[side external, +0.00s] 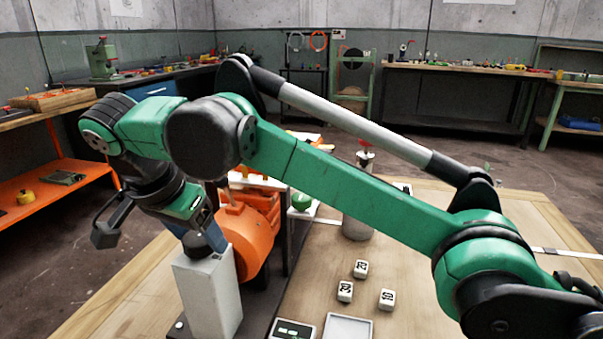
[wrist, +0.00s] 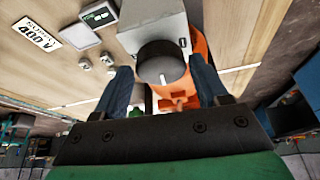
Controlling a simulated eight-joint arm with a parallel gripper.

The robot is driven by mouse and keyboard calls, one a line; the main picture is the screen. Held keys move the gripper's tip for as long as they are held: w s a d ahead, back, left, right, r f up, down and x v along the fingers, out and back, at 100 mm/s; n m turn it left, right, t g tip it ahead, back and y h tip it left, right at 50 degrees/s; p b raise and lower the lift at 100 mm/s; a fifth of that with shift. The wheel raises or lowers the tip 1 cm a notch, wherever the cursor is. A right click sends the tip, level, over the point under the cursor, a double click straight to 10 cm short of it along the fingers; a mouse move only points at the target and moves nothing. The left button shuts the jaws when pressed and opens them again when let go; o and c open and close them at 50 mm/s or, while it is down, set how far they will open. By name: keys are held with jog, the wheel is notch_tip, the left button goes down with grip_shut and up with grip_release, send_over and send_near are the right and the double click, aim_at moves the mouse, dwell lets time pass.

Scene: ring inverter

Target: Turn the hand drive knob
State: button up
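The hand drive knob (wrist: 160,58) is a dark round knob with a white mark on its rim, on the end of a pale grey box (wrist: 155,22). My gripper (wrist: 160,72) is open, with one blue-grey finger on each side of the knob in the wrist view. A gap shows between each finger and the knob, and I see nothing held. In the side external view my gripper (side external: 205,238) is at the box top.
Three numbered white cubes (side external: 361,268) lie on the wooden table (side external: 300,285). A shallow tray (side external: 348,328) and a dark display panel (side external: 291,330) are at the front. A grey cylinder (side external: 356,222) stands farther back. A 400 V plate (wrist: 37,33) shows in the wrist view.

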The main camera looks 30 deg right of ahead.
jog(key=shift+o, duration=0.9)
